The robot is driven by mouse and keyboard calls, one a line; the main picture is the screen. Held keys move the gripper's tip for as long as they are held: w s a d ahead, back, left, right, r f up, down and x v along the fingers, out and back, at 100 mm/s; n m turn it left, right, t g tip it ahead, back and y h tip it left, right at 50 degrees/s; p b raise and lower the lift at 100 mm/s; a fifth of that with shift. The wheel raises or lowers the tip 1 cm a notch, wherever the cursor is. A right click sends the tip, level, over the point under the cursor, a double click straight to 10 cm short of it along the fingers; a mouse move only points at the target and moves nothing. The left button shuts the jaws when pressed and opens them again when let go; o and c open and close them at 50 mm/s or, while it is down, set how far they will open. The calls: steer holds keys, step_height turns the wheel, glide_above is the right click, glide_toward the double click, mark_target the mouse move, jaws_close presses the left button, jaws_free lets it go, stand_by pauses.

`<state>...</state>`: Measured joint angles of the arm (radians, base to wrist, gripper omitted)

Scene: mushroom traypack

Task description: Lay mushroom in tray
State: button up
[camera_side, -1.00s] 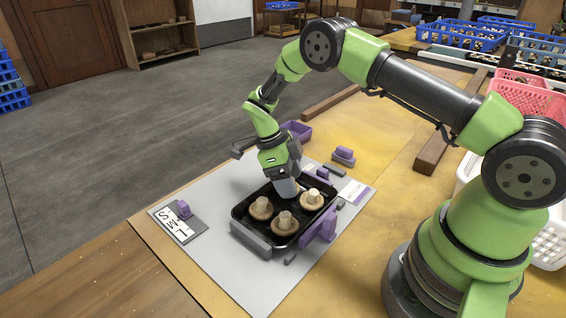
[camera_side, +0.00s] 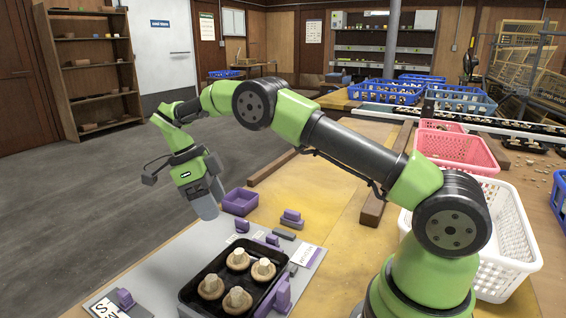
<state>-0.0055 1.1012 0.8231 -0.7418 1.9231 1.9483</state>
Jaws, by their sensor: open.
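A black tray (camera_side: 188,294) sits on the grey mat at the bottom centre. Several pale mushrooms with brown-edged caps lie in it, stems up, including a back-left mushroom (camera_side: 238,260), a back-right mushroom (camera_side: 263,270), a front-left mushroom (camera_side: 211,287) and a front-right mushroom (camera_side: 237,300). My gripper (camera_side: 208,212) is open and hangs above and behind the tray, to its left, apart from it. No mushroom shows in the gripper. Its fingers overlap in this view, so the gap between them is hidden.
A purple bin (camera_side: 240,203) stands right of my gripper. Purple blocks (camera_side: 291,218) and a purple fixture (camera_side: 283,296) stand near the tray. A white basket (camera_side: 512,240) and a pink basket (camera_side: 455,150) are at the right. Wooden bars (camera_side: 375,205) lie on the table.

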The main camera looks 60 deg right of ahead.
steer(key=s+a+r+n+t+y, duration=0.1)
steer(key=s+r+n+t, duration=0.2)
steer(key=s+r+n, duration=0.35)
steer(key=s+a+r+n+t+y, duration=0.1)
steer(key=s+r+n+t, duration=0.2)
steer(key=r+n, duration=0.55)
steer(key=s+a+r+n+t, duration=0.1)
steer(key=s+n+t, duration=0.1)
steer(key=s+n, duration=0.3)
steer(key=s+a+n+t+y, duration=0.1)
steer(key=s+n+t, duration=0.2)
steer(key=s, duration=0.6)
steer(key=shift+a+r+n, duration=0.25)
steer(key=shift+r+n, duration=0.1)
steer(key=shift+n, duration=0.75)
